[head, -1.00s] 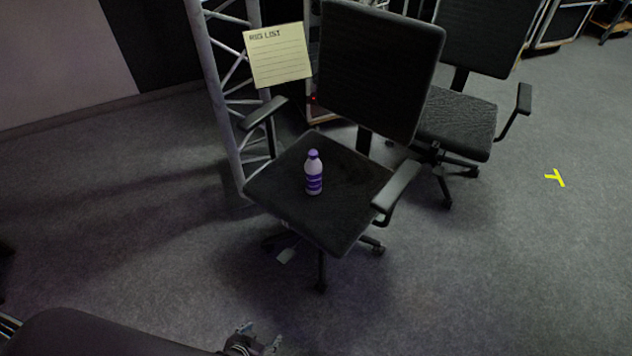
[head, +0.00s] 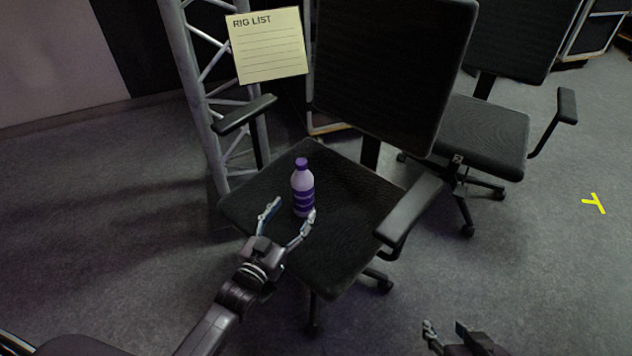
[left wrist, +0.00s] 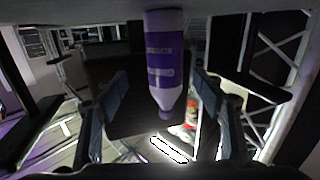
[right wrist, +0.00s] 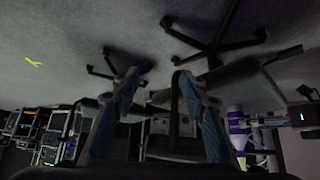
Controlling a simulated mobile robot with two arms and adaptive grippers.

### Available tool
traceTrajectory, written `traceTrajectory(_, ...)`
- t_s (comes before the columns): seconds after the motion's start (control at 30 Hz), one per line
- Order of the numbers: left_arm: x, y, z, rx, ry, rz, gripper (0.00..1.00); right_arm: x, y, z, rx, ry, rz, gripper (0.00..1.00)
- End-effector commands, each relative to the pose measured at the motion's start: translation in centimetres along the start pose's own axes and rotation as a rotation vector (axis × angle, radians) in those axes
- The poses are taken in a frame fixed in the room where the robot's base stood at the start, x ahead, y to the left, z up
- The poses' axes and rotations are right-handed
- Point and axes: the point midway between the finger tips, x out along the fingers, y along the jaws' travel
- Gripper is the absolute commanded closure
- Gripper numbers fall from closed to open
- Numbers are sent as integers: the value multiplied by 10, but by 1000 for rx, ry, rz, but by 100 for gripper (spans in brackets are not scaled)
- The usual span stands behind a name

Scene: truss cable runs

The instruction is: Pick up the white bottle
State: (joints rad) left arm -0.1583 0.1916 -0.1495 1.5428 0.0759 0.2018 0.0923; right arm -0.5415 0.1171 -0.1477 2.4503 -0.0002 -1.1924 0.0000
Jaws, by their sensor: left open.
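The white bottle (head: 303,190), with a purple cap and purple label, stands upright on the seat of the near black chair (head: 345,245). My left gripper (head: 289,214) is open just in front of it, one finger on either side of the bottle's front, and holds nothing. In the left wrist view the bottle (left wrist: 164,60) appears upside down between the two open fingers. My right gripper (head: 446,331) is open and empty, low at the bottom of the head view. The bottle (right wrist: 237,125) also shows in the right wrist view, beside my left gripper.
The chair's armrests (head: 410,210) flank the seat, and its backrest (head: 392,75) rises behind the bottle. A metal truss (head: 190,90) with a yellow rig list sheet (head: 268,46) stands behind left. A second chair (head: 485,135) is behind right. The floor at right is open.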

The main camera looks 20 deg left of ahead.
Motion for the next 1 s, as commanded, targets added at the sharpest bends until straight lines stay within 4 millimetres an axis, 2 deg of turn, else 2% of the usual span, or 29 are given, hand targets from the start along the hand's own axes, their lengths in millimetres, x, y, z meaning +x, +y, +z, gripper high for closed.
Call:
traceTrajectory(0.07,2,0,-2,0,11,1,37,-2,-1,-2,0,10,-1,60)
traceTrajectory(0.3,22,-1,-4,-1,14,1,37,0,-4,-32,-2,132,-7,60)
traceTrajectory(0.57,35,-3,-6,0,14,1,37,0,-7,-56,-3,228,-13,60)
traceTrajectory(0.8,61,-8,-10,0,13,2,37,-8,-13,-104,-5,440,-26,60)
traceTrajectory(1.0,76,-8,-11,0,12,1,37,-19,-16,-132,-5,565,-33,60)
